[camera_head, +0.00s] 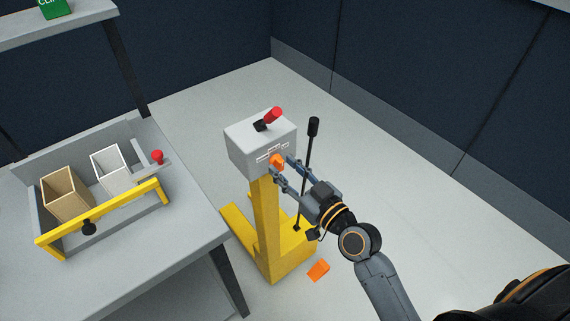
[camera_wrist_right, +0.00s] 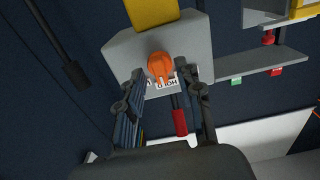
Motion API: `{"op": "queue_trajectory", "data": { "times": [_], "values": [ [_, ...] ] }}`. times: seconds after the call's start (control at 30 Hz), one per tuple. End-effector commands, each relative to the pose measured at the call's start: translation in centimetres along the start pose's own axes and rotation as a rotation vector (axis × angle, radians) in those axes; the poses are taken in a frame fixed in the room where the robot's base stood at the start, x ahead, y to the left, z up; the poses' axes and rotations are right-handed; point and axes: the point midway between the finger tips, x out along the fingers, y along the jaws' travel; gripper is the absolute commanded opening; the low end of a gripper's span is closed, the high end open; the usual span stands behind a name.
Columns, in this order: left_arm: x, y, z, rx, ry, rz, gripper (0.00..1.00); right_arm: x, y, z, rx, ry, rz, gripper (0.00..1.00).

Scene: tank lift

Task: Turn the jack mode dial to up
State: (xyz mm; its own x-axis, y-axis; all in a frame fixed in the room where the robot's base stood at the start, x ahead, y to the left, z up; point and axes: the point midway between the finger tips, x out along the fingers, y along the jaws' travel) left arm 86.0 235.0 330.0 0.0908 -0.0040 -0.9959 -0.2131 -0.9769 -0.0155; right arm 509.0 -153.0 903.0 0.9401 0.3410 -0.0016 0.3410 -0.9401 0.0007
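The jack is a yellow column and base (camera_head: 265,225) with a grey box (camera_head: 250,145) on top. The orange mode dial (camera_head: 277,160) sits on the box's front face; it also shows in the right wrist view (camera_wrist_right: 160,66), with a partly hidden white label reading "HOLD" upside down beside it. My right gripper (camera_head: 282,165) is open, its fingertips on either side of the dial and close to the box. My left gripper is not in view.
A red-tipped lever (camera_head: 270,117) stands on top of the box. A black-handled rod (camera_head: 308,165) rises beside the gripper. An orange block (camera_head: 318,270) lies on the floor. A grey table (camera_head: 170,265) with a yellow-fronted tray (camera_head: 120,208) stands left. Floor to the right is clear.

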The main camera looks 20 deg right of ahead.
Motion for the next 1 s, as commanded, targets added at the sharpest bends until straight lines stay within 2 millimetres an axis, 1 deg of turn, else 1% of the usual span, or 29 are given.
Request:
{"op": "queue_trajectory", "data": {
  "times": [0.13,0.37,0.4,0.47,0.5,0.57,0.87,1.0],
  "values": [
    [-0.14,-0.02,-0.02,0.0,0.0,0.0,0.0,0.72,-0.02,-0.03,0.001,0.0,0.0,0.36],
    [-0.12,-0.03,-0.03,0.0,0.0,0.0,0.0,0.76,-0.02,0.01,0.001,0.0,0.0,0.36],
    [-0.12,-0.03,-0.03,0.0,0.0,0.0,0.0,0.76,-0.02,0.0,0.001,0.0,0.0,0.32],
    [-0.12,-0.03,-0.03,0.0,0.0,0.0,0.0,0.75,-0.02,0.0,0.001,0.0,0.0,0.2],
    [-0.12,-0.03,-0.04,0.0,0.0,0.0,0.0,0.74,-0.01,0.01,0.001,0.0,0.0,0.11],
    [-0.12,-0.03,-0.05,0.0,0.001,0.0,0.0,0.75,-0.01,0.0,0.001,0.0,0.0,0.0],
    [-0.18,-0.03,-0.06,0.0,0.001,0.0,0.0,0.76,0.01,-0.09,0.007,0.002,0.0,0.0],
    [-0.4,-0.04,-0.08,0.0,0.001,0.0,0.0,0.77,0.03,-0.17,0.041,0.002,0.0,0.0]
  ]
}}
